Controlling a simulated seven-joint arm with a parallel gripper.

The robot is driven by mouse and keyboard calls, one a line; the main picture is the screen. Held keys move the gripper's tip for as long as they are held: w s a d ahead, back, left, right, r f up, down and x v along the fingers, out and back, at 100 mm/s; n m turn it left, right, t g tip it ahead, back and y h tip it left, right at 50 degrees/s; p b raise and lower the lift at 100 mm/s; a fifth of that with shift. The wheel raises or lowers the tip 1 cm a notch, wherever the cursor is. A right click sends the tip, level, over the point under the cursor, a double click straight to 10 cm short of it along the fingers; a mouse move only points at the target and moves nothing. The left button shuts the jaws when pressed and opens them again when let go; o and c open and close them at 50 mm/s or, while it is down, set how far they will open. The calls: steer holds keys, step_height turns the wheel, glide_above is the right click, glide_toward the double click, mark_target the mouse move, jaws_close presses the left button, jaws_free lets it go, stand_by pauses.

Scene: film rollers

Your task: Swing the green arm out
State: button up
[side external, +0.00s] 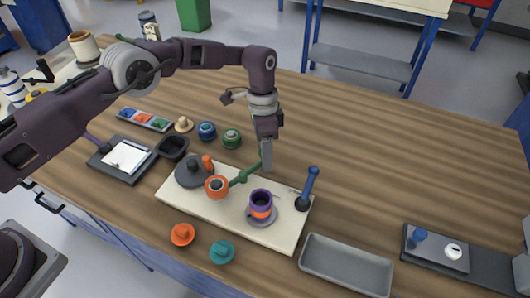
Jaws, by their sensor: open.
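The green arm (245,175) is a thin bar on the cream board (184,201). It runs from beside the orange roller (216,186) up and right to an upright green end by my gripper. My gripper (266,165) points down at that end, with its jaws open. The fingers partly cover the arm's end, and I cannot tell whether they touch it. A purple and orange roller (261,203) stands on the board to the right of the arm.
A dark grey disc (193,172) and a blue lever (309,185) stand on the board. A grey tray (346,266) lies at the front right. Orange (182,234) and teal (222,251) knobbed discs lie in front. Blue (207,131) and green (231,139) rolls sit behind. The table's right rear is clear.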

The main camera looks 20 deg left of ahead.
steer(key=r, duration=0.4)
steer(key=w+r, duration=0.1)
steer(key=r, duration=0.2)
steer(key=shift+w+a, duration=0.1)
steer(key=shift+a, duration=0.25)
steer(key=s+a+r+n+t, duration=0.1)
steer(key=a+r+n, duration=0.15)
steer(key=r, duration=0.55)
steer(key=s+a+r+n+t, duration=0.15)
steer(key=a+r, duration=0.25)
steer(key=r, duration=0.5)
steer(key=s+a+r+n+t, duration=0.1)
steer(key=s+a+r+n, duration=0.1)
steer(key=s+a+r, duration=0.5)
steer(key=s+a+r+n+t, duration=0.2)
steer(key=s+a+r, duration=0.1)
steer(key=s, duration=1)
steer(key=s+a+f+n+t, duration=0.1)
steer(key=s+f, duration=0.1)
steer(key=s, duration=0.4)
steer(key=s+a+f+n+t+y, duration=0.1)
steer(key=s+a+f+n, duration=0.1)
steer(key=s, duration=0.4)
steer(key=shift+s+a+f, duration=0.2)
steer(key=shift+a+f, duration=0.05)
steer(key=shift+f, duration=0.5)
